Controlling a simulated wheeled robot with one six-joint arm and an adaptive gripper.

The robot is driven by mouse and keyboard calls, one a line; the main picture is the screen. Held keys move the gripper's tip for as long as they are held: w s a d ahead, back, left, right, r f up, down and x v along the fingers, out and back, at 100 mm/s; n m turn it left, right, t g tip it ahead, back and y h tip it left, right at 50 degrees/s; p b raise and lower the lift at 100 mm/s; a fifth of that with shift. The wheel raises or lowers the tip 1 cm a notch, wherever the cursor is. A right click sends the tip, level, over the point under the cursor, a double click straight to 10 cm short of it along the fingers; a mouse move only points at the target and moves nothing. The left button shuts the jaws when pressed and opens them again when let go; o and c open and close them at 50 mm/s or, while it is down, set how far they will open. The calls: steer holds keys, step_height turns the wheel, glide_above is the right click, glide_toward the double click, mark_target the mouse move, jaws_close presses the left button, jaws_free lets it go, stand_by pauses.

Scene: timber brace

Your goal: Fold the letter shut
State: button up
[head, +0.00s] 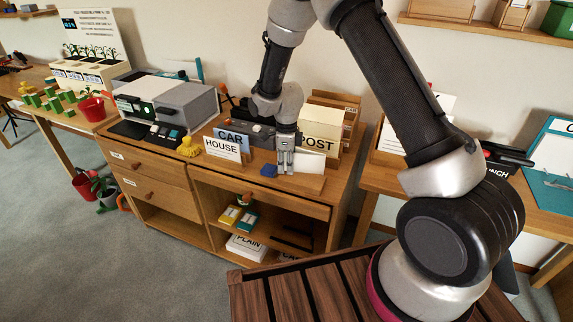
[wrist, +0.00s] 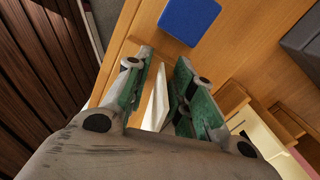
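The letter (head: 308,184) is a white sheet on top of the wooden cabinet, just right of my gripper (head: 285,168). My gripper points down at it and hides part of it. In the wrist view, a white panel (wrist: 158,98), which looks like part of the letter, stands edge-on between the green-padded fingers of my gripper (wrist: 165,75). The fingers are apart, with a gap on the left of the panel; contact on the right cannot be told. How far the letter is folded is unclear.
A blue block (head: 268,170) lies close left of my gripper and shows in the wrist view (wrist: 190,18). CAR (head: 231,139) and HOUSE (head: 222,149) cards stand further left. A POST box (head: 319,138) stands behind on the right. The cabinet's front edge is near.

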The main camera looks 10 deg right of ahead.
step_height(320, 180, up, 12)
stand_by(0.6)
